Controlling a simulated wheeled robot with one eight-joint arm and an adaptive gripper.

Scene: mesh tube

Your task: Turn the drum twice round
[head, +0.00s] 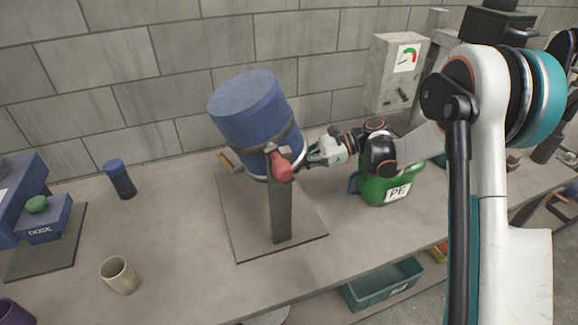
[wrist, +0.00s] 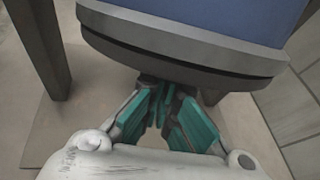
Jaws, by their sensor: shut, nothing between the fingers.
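The blue drum (head: 243,110) is held tilted in a grey stand (head: 280,205) on a flat base plate (head: 243,235). A dark band runs round the drum, and a red knob (head: 281,170) sits at the stand's top. My gripper (head: 307,162) is at the drum's lower right side, by its bottom end. In the wrist view the teal fingers of my gripper (wrist: 166,98) are together with nothing between them, just under the drum's dark rim (wrist: 180,58). I cannot tell whether they touch it.
A green jug (head: 388,187) stands right of the stand, below my forearm. A grey gauge box (head: 398,72) is behind it. A beige cup (head: 119,275) and a blue cylinder (head: 119,179) stand to the left. The bench front between cup and base plate is clear.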

